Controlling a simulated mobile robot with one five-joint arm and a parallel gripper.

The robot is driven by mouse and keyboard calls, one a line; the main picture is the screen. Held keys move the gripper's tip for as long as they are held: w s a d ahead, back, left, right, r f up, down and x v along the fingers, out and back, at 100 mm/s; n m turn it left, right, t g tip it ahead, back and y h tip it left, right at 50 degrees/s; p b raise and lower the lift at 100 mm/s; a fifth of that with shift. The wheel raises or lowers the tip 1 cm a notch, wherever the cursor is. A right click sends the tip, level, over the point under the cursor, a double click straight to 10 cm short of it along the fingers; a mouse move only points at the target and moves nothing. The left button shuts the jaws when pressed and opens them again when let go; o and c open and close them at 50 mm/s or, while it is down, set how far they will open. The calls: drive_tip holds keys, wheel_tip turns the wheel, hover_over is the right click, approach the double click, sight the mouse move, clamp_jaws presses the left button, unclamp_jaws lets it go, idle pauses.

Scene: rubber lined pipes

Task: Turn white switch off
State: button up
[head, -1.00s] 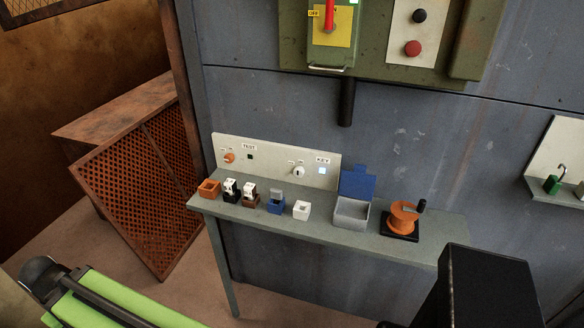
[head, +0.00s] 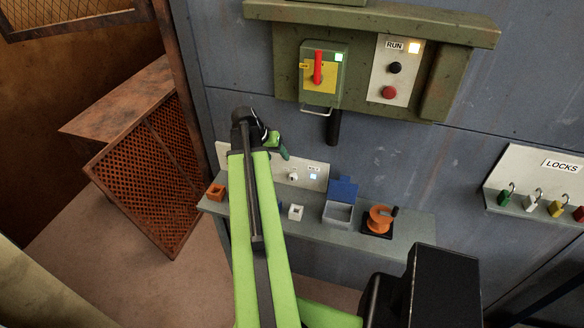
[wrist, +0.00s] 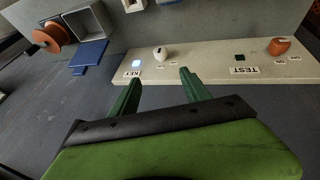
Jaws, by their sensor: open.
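The white switch (head: 292,176) is a small rounded knob on the pale panel (head: 318,182) above the shelf, beside a lit square marked KEY. It also shows in the wrist view (wrist: 161,53), which is upside down. There the switch lies beyond the gap between my fingertips, apart from them. My gripper (wrist: 158,82) is open and empty, with two green fingers pointing toward the panel. In the head view my gripper (head: 279,146) is above and left of the switch. My arm hides the left part of the panel.
An orange knob (wrist: 279,46) sits by the TEST label on the same panel. The shelf (head: 405,222) holds an orange block (head: 216,191), a white block (head: 295,212), a blue-lidded box (head: 338,213) and an orange spool (head: 380,218). A green switch box (head: 323,88) hangs above.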

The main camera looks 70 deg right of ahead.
sight(292, 175)
drive_tip(key=b+x, duration=0.7)
drive_tip(key=x, duration=0.1)
drive_tip(key=b+x, duration=0.7)
drive_tip(key=x, duration=0.1)
drive_tip(key=shift+w+a+f, duration=0.2)
drive_tip(key=shift+f, duration=0.1)
drive_tip(key=shift+s+d+f+b, duration=0.3)
drive_tip(key=shift+f+b, duration=0.2)
drive_tip(key=shift+b, duration=0.25)
drive_tip(key=shift+c, duration=0.2)
